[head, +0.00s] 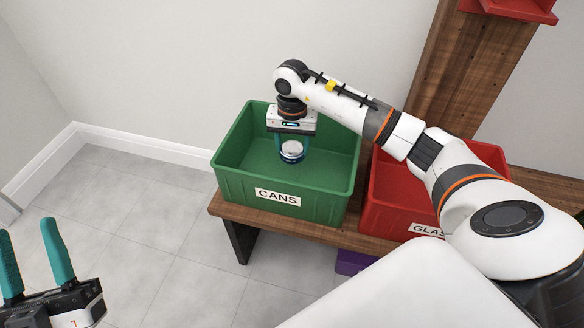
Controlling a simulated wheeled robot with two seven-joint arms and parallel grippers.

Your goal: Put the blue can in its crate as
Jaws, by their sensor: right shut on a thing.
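The blue can (291,155) has a silver top and a blue side, and shows in the head view inside the outline of the green crate (232,185) labelled CANS. My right gripper (291,146) points down over the crate and is shut on the can. I cannot tell whether the can touches the crate floor. My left gripper (33,258) is at the lower left, its two teal fingers apart, with nothing between them.
A red crate (383,215) with a partly hidden GLASS label stands right of the green one. Both are on a wooden bench (328,236). A purple thing (352,262) is below it. A wooden post (450,75) rises behind. Grey floor at left is clear.

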